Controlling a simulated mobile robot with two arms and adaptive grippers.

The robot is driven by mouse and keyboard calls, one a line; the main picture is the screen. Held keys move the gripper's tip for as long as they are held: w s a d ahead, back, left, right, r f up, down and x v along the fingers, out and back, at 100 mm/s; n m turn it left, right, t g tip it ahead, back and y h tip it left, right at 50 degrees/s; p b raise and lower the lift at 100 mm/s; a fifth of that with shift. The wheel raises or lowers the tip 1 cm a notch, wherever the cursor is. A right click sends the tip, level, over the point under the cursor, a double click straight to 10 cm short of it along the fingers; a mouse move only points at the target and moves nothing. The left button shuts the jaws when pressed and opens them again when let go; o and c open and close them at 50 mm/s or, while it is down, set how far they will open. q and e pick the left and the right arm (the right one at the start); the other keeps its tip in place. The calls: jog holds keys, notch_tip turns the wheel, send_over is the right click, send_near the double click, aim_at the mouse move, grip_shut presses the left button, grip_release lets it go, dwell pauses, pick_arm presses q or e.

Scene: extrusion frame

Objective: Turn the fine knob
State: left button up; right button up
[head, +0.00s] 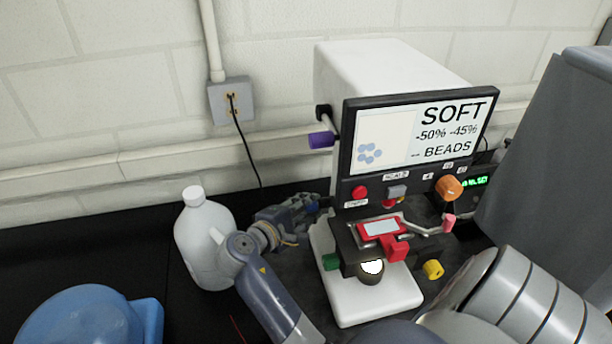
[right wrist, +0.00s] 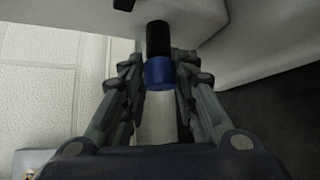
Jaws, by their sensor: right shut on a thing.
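The microscope-like device (head: 385,70) is white, with a black-framed screen reading "SOFT -50% -45% BEADS". The knob sits on a black shaft that comes out of the white body. In the head view the knob is mostly hidden by the fingers. No label marks it as the fine knob. My left gripper is not in view.
A white jug (head: 196,240) stands close left of my right gripper. A purple knob (head: 322,139), a green knob (head: 330,262), a yellow knob (head: 432,269) and an orange knob (head: 448,187) are on the device. A blue object (head: 85,315) is at the lower left.

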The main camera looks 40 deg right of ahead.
jog(key=o, duration=1.1)
jog(key=shift+c, duration=0.2)
